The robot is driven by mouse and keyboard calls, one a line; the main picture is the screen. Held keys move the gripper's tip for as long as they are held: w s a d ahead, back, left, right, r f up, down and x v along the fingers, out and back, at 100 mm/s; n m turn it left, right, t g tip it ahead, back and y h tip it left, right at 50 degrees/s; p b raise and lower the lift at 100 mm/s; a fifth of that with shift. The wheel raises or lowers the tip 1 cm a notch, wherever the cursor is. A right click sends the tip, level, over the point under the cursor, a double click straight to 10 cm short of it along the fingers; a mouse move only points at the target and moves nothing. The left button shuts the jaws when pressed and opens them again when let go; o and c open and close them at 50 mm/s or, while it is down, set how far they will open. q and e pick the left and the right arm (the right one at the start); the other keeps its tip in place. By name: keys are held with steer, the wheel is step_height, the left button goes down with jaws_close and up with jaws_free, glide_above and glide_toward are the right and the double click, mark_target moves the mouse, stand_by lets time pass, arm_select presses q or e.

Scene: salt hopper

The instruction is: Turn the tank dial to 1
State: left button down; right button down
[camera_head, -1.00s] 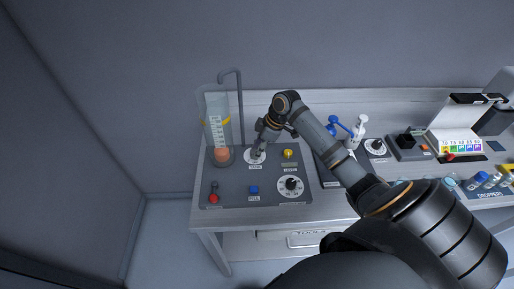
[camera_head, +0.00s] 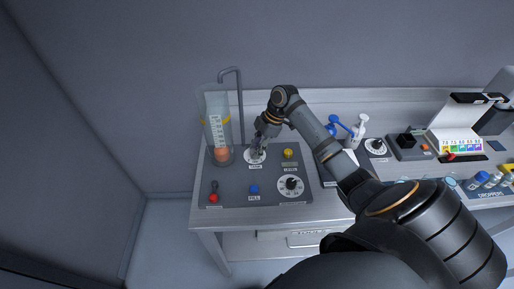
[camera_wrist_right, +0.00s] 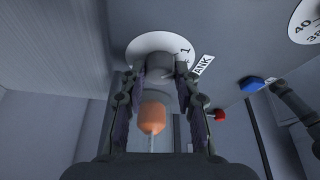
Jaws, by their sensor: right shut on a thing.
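The tank dial, a pale round plate with a grey knob, is on the grey panel in front of the clear tank (camera_head: 217,125). Its plate (camera_head: 253,159) shows partly under my right gripper (camera_head: 258,149). In the right wrist view the white dial plate (camera_wrist_right: 145,44) carries a "1" on its right side, next to a "TANK" label (camera_wrist_right: 203,65). My right gripper (camera_wrist_right: 166,80) is shut on the grey knob, with one finger on each side. The fingers hide parts of the knob and plate. My left gripper is out of view.
A yellow knob (camera_head: 288,153), a larger white dial (camera_head: 290,187), a blue button (camera_head: 254,189) and a red-topped switch (camera_head: 213,197) share the panel. A thin bent pipe (camera_head: 240,105) rises behind it. Bottles (camera_head: 360,127) and instruments stand to the right.

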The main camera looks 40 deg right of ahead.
steer(key=c, duration=1)
jaws_free()
steer(key=v, duration=1.2)
